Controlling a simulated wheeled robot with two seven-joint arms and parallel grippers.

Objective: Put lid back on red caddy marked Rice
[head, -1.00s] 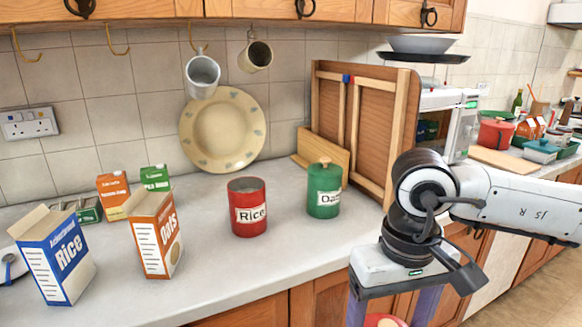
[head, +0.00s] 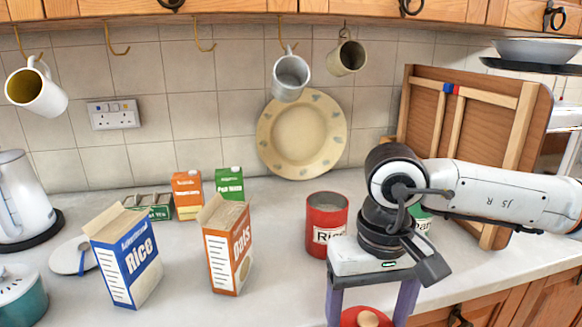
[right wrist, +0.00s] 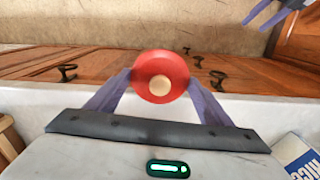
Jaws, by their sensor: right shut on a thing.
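The red caddy (head: 324,217) stands upright and open-topped on the counter in the head view. Its Rice label is partly covered by my right arm. My right gripper (head: 369,309) is shut on a red round lid (head: 366,318) with a pale wooden knob, held in front of and below the caddy in the picture, apart from it. The lid (right wrist: 160,88) shows whole between the fingers in the right wrist view. My left gripper (right wrist: 256,22) shows only at the top right corner of the right wrist view, its fingers apart and empty.
A green canister (head: 420,216) stands behind my right arm, mostly hidden. Rice (head: 125,262) and Oats (head: 229,250) boxes stand left of the caddy. A plate (head: 300,135) leans on the wall behind. Counter between the Oats box and caddy is clear.

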